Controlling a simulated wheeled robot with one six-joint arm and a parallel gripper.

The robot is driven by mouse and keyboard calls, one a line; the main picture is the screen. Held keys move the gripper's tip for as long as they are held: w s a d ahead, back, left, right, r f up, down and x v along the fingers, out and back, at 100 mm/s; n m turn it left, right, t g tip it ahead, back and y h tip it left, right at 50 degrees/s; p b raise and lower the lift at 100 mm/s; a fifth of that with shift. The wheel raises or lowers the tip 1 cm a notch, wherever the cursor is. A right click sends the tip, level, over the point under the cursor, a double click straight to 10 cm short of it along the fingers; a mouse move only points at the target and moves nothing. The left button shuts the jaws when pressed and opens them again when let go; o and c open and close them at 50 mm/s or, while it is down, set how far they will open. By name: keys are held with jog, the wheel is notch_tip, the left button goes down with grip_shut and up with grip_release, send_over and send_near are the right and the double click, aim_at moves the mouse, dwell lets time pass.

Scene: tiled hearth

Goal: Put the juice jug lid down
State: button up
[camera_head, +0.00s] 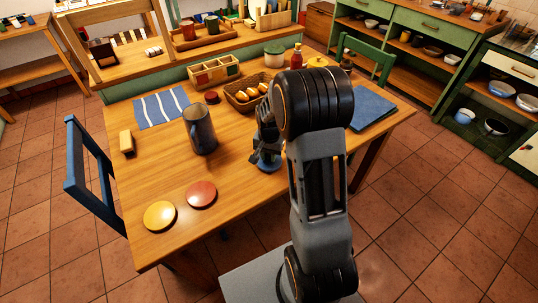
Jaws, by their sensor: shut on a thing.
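A dark blue-grey jug (201,130) with a handle stands upright on the wooden table, left of my gripper. My gripper (265,150) points down over the table, right of the jug and apart from it. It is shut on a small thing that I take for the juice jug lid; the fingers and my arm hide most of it. Blue shows at and just below the fingertips (264,161). I cannot tell how much of this blue is the lid, or whether it touches the table.
A yellow disc (160,215) and a red disc (201,194) lie at the front left. A bread basket (243,97), a wooden divided box (213,72), a red bottle (296,57) and a blue cloth (371,108) stand or lie farther back. The front middle of the table is clear.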

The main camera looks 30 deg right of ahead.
aim_at(269, 155)
jog(key=shift+f, duration=0.1)
jog(key=shift+f, duration=0.15)
jog(key=o, duration=0.9)
notch_tip(269, 155, up, 12)
jog(key=p, duration=0.1)
jog(key=s+a+r+n+t, duration=0.1)
jog(key=s+a+n, duration=0.2)
jog(key=s, duration=0.2)
jog(key=s+a+r+n+t, duration=0.1)
jog(key=s+a+r+n, duration=0.1)
jog(key=s, duration=0.3)
jog(key=s+a+r+n+t, duration=0.1)
jog(key=s+a+n, duration=0.2)
jog(key=s, duration=0.3)
jog(key=shift+a+r+n, duration=0.3)
jog(key=shift+a, duration=0.5)
